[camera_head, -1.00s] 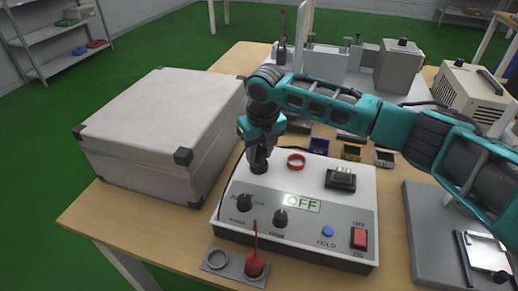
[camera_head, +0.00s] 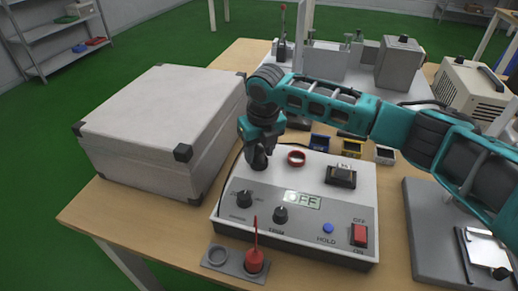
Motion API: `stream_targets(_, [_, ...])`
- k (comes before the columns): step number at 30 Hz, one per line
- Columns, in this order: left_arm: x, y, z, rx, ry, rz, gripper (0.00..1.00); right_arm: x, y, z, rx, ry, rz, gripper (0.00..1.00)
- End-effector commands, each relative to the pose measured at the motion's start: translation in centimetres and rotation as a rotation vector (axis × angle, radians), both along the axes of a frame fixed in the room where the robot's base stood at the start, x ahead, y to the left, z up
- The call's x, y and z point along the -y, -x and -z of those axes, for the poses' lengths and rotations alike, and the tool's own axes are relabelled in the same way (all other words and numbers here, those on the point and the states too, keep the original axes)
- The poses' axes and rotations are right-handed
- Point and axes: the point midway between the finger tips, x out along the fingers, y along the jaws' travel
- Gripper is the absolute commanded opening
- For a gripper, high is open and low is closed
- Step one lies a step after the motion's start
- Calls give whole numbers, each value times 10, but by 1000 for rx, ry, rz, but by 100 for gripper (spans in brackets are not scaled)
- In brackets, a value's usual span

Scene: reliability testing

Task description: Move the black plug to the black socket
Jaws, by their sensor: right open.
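The black plug (camera_head: 259,161) stands at the back left of the grey control box (camera_head: 300,257), where it seems to sit in the black socket, which it and the gripper hide. A thin dark cable runs down the box's left edge. My right gripper (camera_head: 260,147) points down right at the plug's top, its jaws open; whether they touch the plug cannot be told. A red ring socket (camera_head: 297,158) is just right of it. The small front holder (camera_head: 235,268) has an empty ring on its left and a red plug (camera_head: 254,261) on its right. My left gripper is out of view.
A large pale case (camera_head: 150,125) stands close on the left. Several small coloured bins, including a yellow one (camera_head: 351,149), lie behind the box. A grey plate fixture (camera_head: 430,220) is at right, under my right arm. The front left table is clear.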

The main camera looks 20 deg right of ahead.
Motion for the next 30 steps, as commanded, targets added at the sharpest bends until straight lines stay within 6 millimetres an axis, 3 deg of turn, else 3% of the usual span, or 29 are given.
stream_targets(2, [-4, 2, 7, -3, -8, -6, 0, 0, 0, 0, 0, 0, 0, 46])
stream_targets(5, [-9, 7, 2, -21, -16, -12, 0, 0, 1, -14, 0, 0, 0, 46])
stream_targets(25, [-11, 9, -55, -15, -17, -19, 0, 2, 8, -60, 0, 0, 0, 46])
stream_targets(30, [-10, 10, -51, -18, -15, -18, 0, 2, 10, -70, 2, -1, 0, 46])
